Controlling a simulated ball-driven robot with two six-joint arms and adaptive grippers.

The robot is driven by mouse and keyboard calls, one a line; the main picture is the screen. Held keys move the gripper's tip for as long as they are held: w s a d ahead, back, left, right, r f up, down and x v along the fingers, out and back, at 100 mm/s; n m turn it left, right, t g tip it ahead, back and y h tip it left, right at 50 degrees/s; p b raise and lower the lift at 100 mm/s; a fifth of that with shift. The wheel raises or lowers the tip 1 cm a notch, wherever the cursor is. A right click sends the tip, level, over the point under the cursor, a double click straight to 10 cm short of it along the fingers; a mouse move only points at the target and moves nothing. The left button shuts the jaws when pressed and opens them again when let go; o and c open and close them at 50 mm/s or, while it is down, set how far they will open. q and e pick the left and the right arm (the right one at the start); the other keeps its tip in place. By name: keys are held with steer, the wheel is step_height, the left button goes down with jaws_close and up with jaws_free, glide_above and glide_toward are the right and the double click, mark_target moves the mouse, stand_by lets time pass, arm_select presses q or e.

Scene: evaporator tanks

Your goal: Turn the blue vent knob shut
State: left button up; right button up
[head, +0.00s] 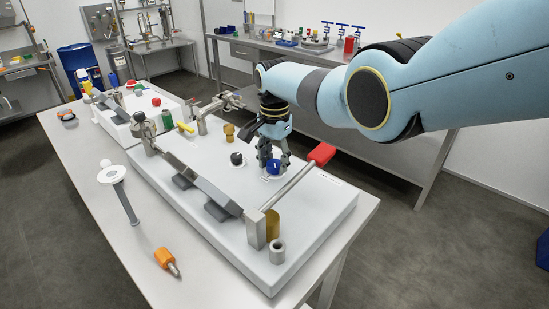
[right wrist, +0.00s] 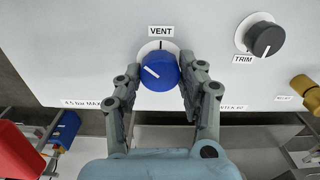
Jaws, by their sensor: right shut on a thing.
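The blue vent knob (head: 273,167) sits on the white panel of the tank unit near its right side. In the right wrist view the knob (right wrist: 160,73) lies under the VENT label, and its white pointer line slants to the upper left, off the dark mark at the top of its dial. My right gripper (right wrist: 163,70) has one finger on each side of the knob and is shut on it. In the head view the right gripper (head: 274,158) reaches down onto the knob from above. My left gripper is not in view.
A black TRIM knob (right wrist: 266,39) stands beside the vent knob. A red-handled lever (head: 321,153) on a metal bar lies close to the gripper's right. A brass knob (head: 229,130) is farther back. An orange-handled tool (head: 166,258) lies on the table's near edge.

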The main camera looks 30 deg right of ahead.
steer(key=n, duration=0.6)
steer(key=shift+p, duration=0.3)
steer(key=n, duration=0.6)
steer(key=shift+n, duration=0.4)
steer(key=n, duration=1.3)
steer(key=shift+n, duration=0.3)
steer(key=o, duration=1.2)
